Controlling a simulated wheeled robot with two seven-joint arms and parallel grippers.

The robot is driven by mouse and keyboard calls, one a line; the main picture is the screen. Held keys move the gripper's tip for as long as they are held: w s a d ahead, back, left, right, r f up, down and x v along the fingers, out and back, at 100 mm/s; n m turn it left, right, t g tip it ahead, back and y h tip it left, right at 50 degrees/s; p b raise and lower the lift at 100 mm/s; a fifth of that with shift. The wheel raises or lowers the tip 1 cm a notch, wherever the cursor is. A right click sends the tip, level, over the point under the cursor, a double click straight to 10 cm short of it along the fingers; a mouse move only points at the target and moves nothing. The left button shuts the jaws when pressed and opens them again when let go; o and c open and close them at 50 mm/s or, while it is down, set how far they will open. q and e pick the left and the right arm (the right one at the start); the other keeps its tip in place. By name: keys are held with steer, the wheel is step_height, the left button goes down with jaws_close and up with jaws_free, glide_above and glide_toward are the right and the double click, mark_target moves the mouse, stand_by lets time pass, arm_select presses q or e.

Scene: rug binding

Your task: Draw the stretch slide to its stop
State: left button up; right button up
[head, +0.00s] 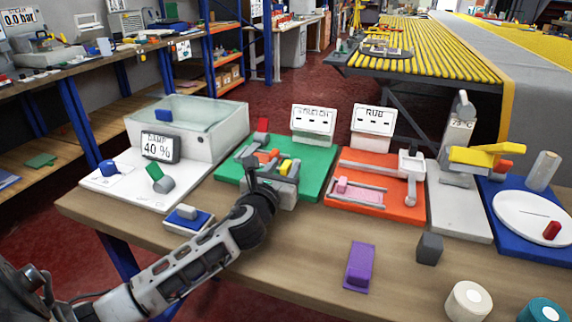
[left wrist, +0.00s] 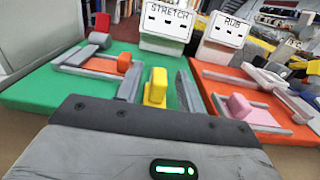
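The stretch station is a green board (head: 318,160) with grey rails and a sign (head: 313,122) reading STRETCH. It carries a yellow block (left wrist: 155,88), an orange block (left wrist: 124,63) and a red-topped lever (left wrist: 102,24). The frames do not label which of these is the slide. The yellow block stands near a grey rail (left wrist: 189,92), just past my gripper body. My left gripper (head: 262,172) is over the near part of the green board and hides some of it. Its fingertips are not clear, and I cannot tell whether it touches anything. My right gripper is not in view.
The orange RUB board (head: 415,205) with a pink block (head: 342,185) sits right of the green board. A white board with a clear tank (head: 185,112) stands left. A blue pad (head: 178,222), purple block (head: 359,265) and grey cube (head: 429,249) lie along the front.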

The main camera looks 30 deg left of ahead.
arm_select(q)
steer(key=shift+x, duration=0.85)
jaws_close()
steer(key=shift+w+d+p, duration=0.25)
steer(key=shift+d+p, duration=0.05)
steer(key=shift+d, duration=0.75)
steer(key=shift+w+d+p, duration=0.25)
steer(key=shift+d, duration=0.8)
steer(key=shift+w+d+p, duration=0.25)
steer(key=shift+d+p, duration=0.05)
steer(key=shift+d, duration=0.75)
jaws_free()
steer(key=shift+d, duration=0.15)
steer(key=shift+s, duration=0.1)
steer(key=v, duration=1.5)
steer(key=shift+s, duration=0.4)
